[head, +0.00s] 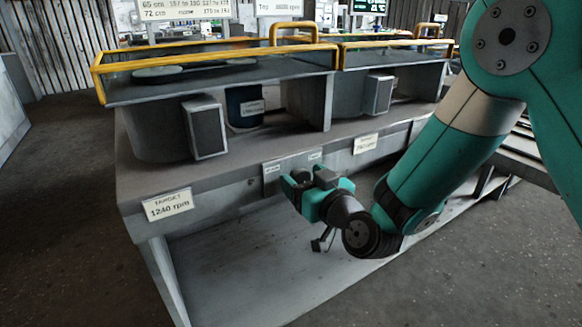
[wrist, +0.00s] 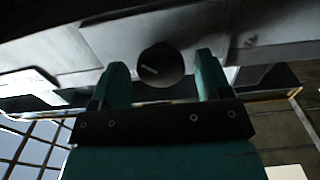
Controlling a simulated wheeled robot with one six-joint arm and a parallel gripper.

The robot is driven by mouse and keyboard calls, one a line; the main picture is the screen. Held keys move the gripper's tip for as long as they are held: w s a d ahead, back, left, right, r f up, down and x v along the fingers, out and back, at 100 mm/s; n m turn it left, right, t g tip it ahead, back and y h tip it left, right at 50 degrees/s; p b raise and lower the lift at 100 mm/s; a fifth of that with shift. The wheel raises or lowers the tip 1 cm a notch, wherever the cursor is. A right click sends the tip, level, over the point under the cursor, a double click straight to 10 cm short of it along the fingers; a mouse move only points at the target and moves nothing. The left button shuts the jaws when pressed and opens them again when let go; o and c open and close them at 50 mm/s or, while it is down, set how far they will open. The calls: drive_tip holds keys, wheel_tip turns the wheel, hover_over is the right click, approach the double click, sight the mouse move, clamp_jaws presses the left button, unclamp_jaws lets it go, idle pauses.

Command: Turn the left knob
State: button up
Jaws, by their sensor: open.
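A dark round knob (wrist: 160,65) with a pale pointer line shows in the wrist view, on a light metal panel. The line slants. My gripper (head: 306,180) is open, low at the front of the grey bench (head: 225,187) in the head view. In the wrist view the knob appears between my two teal fingertips, with a visible gap on each side. I cannot tell how far the fingers reach over it. In the head view my gripper hides the knob, and only part of a small labelled plate (head: 271,178) shows beside it.
Another label (head: 365,143) is further right. Yellow-railed housings (head: 215,85) stand on the bench, with a grey box (head: 205,128) in front. Below the bench top is a pale open space (head: 240,270).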

drive_tip(key=shift+a, duration=0.1)
drive_tip(key=c, duration=0.9)
drive_tip(key=shift+m, duration=1.4)
drive_tip(key=o, duration=0.9)
